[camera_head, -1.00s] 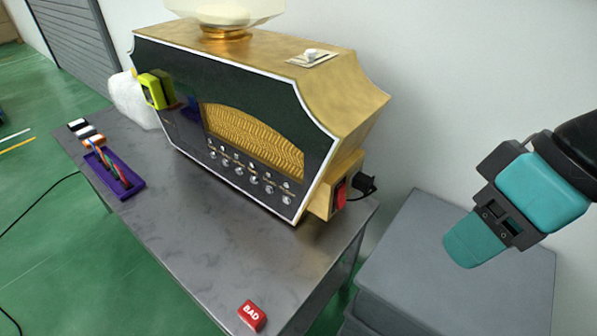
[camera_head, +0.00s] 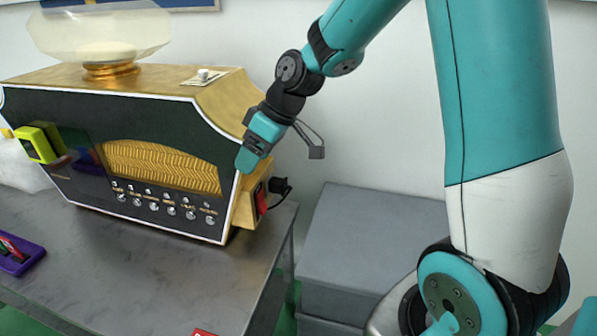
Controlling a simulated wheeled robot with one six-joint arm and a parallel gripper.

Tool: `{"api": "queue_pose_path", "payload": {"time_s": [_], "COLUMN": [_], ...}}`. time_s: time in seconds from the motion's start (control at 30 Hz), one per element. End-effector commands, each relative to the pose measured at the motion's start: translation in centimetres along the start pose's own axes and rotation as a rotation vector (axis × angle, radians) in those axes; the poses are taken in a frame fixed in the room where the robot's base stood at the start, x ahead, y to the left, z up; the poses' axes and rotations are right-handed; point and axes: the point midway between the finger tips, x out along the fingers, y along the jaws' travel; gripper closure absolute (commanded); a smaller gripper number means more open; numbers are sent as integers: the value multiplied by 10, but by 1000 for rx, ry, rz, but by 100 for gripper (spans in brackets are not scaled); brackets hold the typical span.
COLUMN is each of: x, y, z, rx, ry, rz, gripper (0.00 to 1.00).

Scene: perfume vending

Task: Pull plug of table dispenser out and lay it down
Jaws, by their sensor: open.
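The table dispenser (camera_head: 160,100) is a gold and black machine with a glass bowl on top. It stands on the grey metal table. A black plug (camera_head: 281,187) sits in the gold box (camera_head: 245,208) on its right end, beside a red switch (camera_head: 261,199). A cable hangs from the plug. My gripper (camera_head: 247,160) is in front of the dispenser's right edge in the picture, above and left of the plug. It is open and apart from the plug. Whether it touches the casing I cannot tell; one finger is mostly hidden.
A grey stepped block (camera_head: 350,235) stands right of the table (camera_head: 150,265). A purple tray (camera_head: 20,256) lies at the table's left. A red block (camera_head: 203,333) shows at the bottom edge. A yellow-green device (camera_head: 38,143) is at the dispenser's left front.

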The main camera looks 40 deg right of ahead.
Motion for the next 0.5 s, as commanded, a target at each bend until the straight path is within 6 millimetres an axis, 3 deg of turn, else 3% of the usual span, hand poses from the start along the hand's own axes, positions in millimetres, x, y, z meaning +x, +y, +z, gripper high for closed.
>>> {"api": "queue_pose_path", "payload": {"time_s": [0.03,0.1,0.23,0.33,0.5], "x": [15,28,49,59,68], "y": [37,82,155,192,220], "z": [9,20,50,71,89], "rx": [3,-13,-38,-56,-73], "ry": [24,59,114,141,161], "rz": [17,48,109,148,181], "gripper": [28,28,28,28,28]}}
